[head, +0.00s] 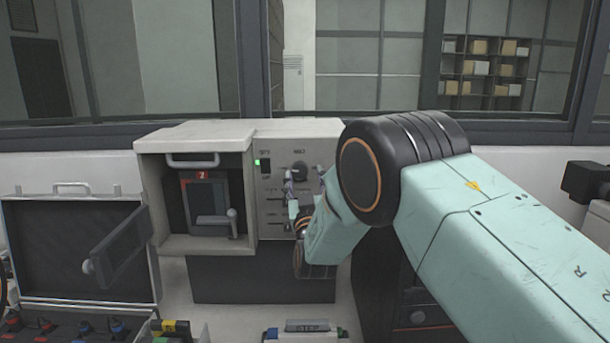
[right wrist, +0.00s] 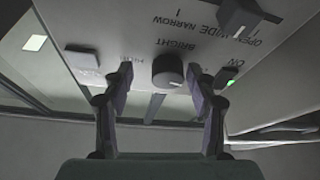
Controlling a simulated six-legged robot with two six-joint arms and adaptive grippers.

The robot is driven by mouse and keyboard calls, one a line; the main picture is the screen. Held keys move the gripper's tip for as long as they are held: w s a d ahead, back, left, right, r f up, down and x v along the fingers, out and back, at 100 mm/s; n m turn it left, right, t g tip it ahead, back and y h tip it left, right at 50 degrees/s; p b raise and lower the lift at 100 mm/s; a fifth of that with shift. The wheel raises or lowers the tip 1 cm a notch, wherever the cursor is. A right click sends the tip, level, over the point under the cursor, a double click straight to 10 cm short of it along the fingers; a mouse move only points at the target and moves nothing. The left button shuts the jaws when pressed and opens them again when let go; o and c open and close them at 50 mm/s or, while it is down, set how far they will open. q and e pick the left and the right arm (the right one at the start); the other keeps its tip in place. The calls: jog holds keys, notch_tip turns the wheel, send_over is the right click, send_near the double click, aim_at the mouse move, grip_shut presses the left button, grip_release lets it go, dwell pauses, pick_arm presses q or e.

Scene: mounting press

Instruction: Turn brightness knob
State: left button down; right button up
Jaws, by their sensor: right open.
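The brightness knob (head: 299,170) is a round black knob on the grey control panel (head: 275,208) at the front of the press. In the right wrist view the knob (right wrist: 168,72), beside the word BRIGHT, has a pale mark on its face. My right gripper (head: 305,181) is open in front of the panel. In the right wrist view its two fingers (right wrist: 161,80) stand on either side of the knob, with a gap to each; the right-hand finger looks nearer. I cannot tell whether the tips reach past the knob's face. My left gripper is not in view.
A rocker switch with a green light (head: 258,162) sits left of the knob, and sliders lie below it. The press's open chamber (head: 187,245) is to the left, with a swung-out door (head: 120,247). An open case (head: 65,300) stands farther left.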

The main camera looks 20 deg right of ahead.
jog(key=shift+w, duration=0.25)
jog(key=shift+a+r, duration=0.15)
jog(key=shift+a, duration=0.25)
jog(key=shift+s+a+r, duration=0.25)
jog(key=shift+a+r, duration=0.05)
jog(key=shift+a, duration=0.3)
jog(key=shift+d+f, duration=0.1)
jog(key=shift+d, duration=0.25)
jog(key=shift+c, duration=1.2)
jog(key=shift+w+d+f, duration=0.2)
jog(key=shift+d+f, duration=0.05)
jog(key=shift+d, duration=0.3)
jog(key=c, duration=0.3)
jog(key=shift+a+r, duration=0.15)
jog(key=shift+a, duration=0.45)
jog(key=c, duration=0.4)
jog(key=shift+d, duration=0.1)
jog(key=shift+c, duration=1.1)
jog(key=shift+d, duration=0.3)
jog(key=shift+a, duration=0.15)
